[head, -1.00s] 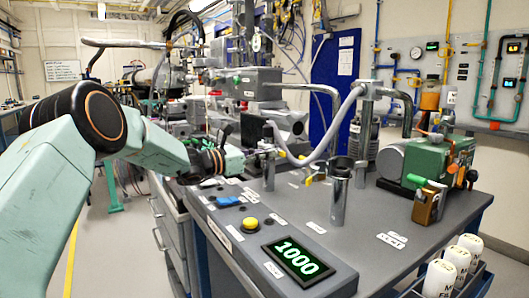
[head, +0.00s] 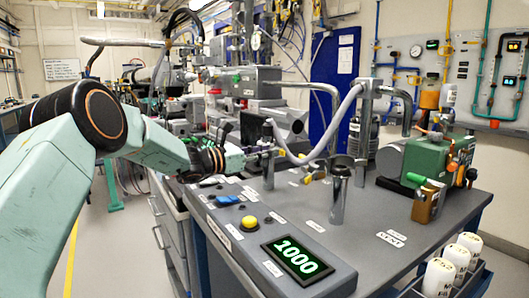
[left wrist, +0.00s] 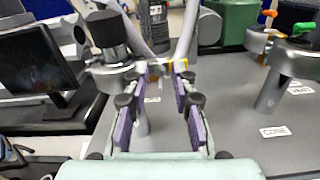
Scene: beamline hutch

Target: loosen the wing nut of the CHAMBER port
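My left gripper (head: 262,149) is at the metal port post (head: 268,172) at the left of the bench, where a grey hose ends. In the left wrist view its two purple-padded fingers (left wrist: 155,72) are apart, either side of a metal clamp fitting (left wrist: 110,75) and a small yellow part (left wrist: 181,63), which may be the wing nut. I cannot tell whether the fingers touch it. The yellow part also shows in the head view (head: 281,152). No label reading CHAMBER is legible. My right gripper is not in view.
A dark screen (left wrist: 42,65) stands close left of the fingers. An open-topped post (head: 338,195), a green pump (head: 440,158) and the grey hose (head: 325,145) are to the right. A display reading 1000 (head: 297,256) and a yellow button (head: 248,222) are at the bench front.

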